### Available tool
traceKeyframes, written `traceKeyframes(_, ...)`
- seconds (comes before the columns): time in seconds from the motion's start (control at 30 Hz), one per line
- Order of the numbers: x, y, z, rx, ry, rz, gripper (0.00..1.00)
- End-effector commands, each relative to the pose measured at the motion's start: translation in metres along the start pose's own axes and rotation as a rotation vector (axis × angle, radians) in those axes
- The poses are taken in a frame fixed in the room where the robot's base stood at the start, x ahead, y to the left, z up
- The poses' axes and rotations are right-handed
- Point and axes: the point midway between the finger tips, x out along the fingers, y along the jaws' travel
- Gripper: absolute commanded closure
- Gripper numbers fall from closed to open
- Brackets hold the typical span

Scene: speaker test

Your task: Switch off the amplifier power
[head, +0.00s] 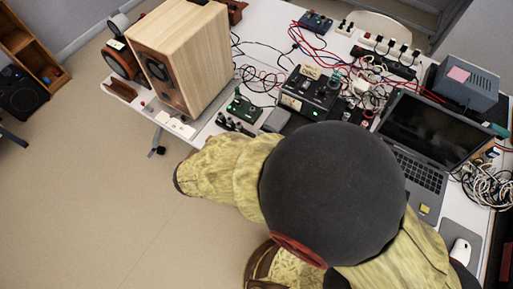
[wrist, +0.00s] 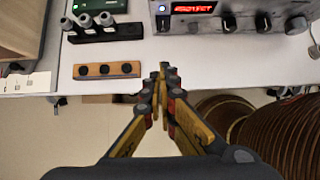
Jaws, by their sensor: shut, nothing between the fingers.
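The amplifier (wrist: 235,22) is at the top right of the wrist view, a silver front with a red lit display (wrist: 195,8), several knobs and small switches. A small round button with a blue-white light (wrist: 161,8) is at its left end. The top of the front is cut off. A dark box with labels (head: 308,92) in the head view appears to be the same amplifier, partly hidden by my arm. My gripper (wrist: 163,72) is shut and empty, over the table's front edge, below and apart from the lit button. In the head view my arm hides it.
A wooden block with three black knobs (wrist: 108,70) and a black strip with grey cylinders (wrist: 105,33) are left of my gripper. A wooden speaker (head: 182,55), a laptop (head: 425,140) and many cables crowd the table. Bare white table lies between gripper and amplifier.

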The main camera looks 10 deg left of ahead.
Motion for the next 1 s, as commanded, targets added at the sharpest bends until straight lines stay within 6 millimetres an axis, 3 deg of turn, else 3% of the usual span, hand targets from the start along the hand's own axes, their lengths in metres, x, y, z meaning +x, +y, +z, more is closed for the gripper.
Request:
traceKeyframes(0.27, 0.018, 0.0, -0.001, 0.001, 0.0, -0.002, 1.0)
traceKeyframes(0.73, 0.107, -0.001, -0.002, 0.002, 0.0, -0.003, 1.0)
traceKeyframes(1.0, 0.126, 0.0, 0.025, 0.002, 0.0, 0.0, 1.0)
